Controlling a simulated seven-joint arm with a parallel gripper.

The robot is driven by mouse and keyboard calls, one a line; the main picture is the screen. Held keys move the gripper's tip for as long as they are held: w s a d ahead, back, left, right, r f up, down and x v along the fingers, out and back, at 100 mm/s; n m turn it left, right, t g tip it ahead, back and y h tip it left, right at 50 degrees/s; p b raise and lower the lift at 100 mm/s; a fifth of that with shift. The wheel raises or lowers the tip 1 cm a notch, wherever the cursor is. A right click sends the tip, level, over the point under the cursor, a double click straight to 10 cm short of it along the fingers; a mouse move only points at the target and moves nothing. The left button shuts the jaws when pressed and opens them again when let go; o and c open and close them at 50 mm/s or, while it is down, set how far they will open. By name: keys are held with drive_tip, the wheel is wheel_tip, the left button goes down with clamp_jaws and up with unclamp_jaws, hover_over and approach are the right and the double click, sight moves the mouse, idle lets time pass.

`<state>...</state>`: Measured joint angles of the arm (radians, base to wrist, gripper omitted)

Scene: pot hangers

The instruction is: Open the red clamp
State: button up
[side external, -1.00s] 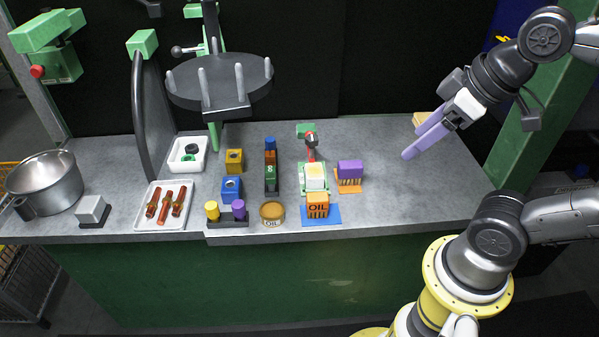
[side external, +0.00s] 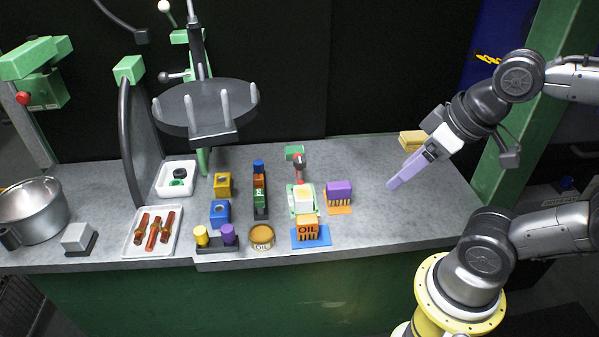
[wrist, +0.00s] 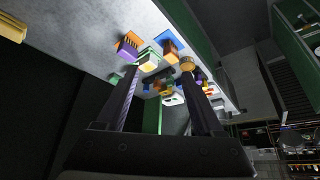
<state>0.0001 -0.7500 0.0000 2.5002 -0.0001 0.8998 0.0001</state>
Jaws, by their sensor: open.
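Whether the clamp presses on the block is too small to tell. My gripper (side external: 391,185), with lavender fingers, is open and empty. It hangs in the air to the right of the clamp, apart from it. In the wrist view my gripper (wrist: 162,74) shows two spread fingers, with the bench objects beyond them. The clamp's handle is not clear there.
A tan block (side external: 412,140) lies behind my gripper.

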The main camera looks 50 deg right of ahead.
drive_tip(key=shift+w, duration=0.15)
drive_tip(key=shift+c, duration=1.2)
drive_tip(key=w+r, duration=0.1)
drive_tip(key=w, duration=0.1)
drive_tip(key=w+a+r+t, duration=0.1)
drive_tip(key=w, duration=0.1)
drive_tip(key=w+r+m+t+y, duration=0.1)
drive_tip(key=w+r, duration=0.1)
drive_tip(key=shift+w+a, duration=0.25)
drive_tip(key=shift+a, duration=0.05)
drive_tip(key=c, duration=0.7)
drive_tip(key=w+d+m, duration=0.1)
drive_tip(key=w, duration=0.2)
drive_tip(key=w+d+m, duration=0.1)
drive_tip(key=w, duration=0.2)
drive_tip(key=w+d+m, duration=0.1)
drive_tip(key=w, duration=0.2)
drive_tip(key=shift+w+d+f+t, duration=0.25)
drive_tip(key=shift+f+t, duration=0.05)
clamp_jaws()
drive_tip(key=w+d+f+m, duration=0.2)
drive_tip(key=d+f+m, duration=0.1)
drive_tip(key=d+f, duration=0.3)
drive_tip(key=w+d+f+m+g+h, duration=0.1)
drive_tip(key=w+d+f+m, duration=0.2)
drive_tip(key=d+f, duration=0.3)
drive_tip(key=shift+d+f+h, duration=0.3)
drive_tip(key=shift+d, duration=0.6)
